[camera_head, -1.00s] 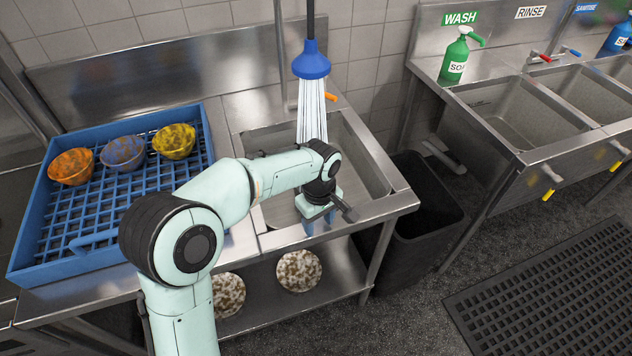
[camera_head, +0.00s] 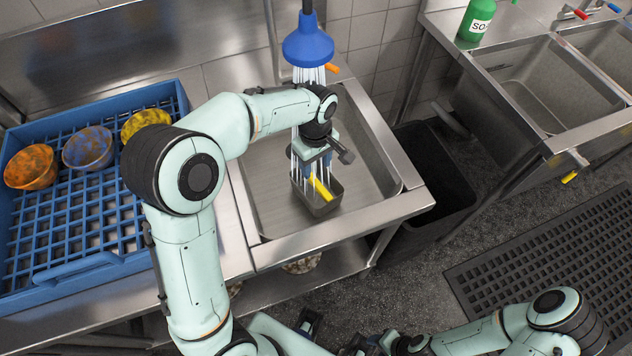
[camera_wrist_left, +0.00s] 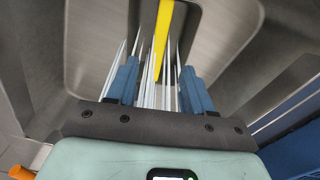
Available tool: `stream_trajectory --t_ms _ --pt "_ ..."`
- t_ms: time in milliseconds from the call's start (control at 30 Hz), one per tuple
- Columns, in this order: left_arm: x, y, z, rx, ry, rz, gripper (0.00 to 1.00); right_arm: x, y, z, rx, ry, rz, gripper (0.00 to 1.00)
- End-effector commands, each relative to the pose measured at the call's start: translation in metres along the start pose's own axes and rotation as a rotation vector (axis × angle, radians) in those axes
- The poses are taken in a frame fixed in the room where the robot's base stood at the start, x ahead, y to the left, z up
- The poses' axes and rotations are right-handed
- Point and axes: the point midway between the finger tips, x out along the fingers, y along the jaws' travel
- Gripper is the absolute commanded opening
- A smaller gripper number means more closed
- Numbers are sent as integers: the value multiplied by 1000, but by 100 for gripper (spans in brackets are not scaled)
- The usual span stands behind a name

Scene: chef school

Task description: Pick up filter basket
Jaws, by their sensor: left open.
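The filter basket (camera_head: 323,208) is a small dark grey container with a yellow strip (camera_head: 322,187). It sits in the metal sink (camera_head: 275,205) under the running spray. My left gripper (camera_head: 318,172) is open, pointing down over the basket, its blue fingers close to the yellow strip and partly veiled by water. In the left wrist view the open fingers (camera_wrist_left: 160,88) stand apart with the yellow strip (camera_wrist_left: 162,40) between them in the picture. I cannot tell whether they touch it. My right gripper (camera_head: 372,343) is low at the bottom edge, partly hidden.
A blue spray head (camera_head: 307,45) hangs directly above my left wrist. A blue rack (camera_head: 95,235) with orange, blue and yellow bowls stands left of the sink. A dark bin (camera_head: 435,180) is to the right. A green soap bottle (camera_head: 478,22) stands farther right.

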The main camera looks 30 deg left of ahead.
Motion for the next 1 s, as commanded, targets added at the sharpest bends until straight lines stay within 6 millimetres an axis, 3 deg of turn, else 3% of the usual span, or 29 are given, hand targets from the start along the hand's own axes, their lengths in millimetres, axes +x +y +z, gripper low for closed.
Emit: stream_trajectory --t_ms 133,433,700,1000 --pt "29 -1 0 -1 -1 -5 51 3 2 1 1 -2 1 45" --pt "55 0 0 -1 -1 -3 51 4 2 1 1 -2 1 45" --pt "93 2 0 -1 0 -4 51 5 2 1 0 -2 1 45" --pt "99 2 0 0 1 0 51 5 2 1 0 -2 1 45"
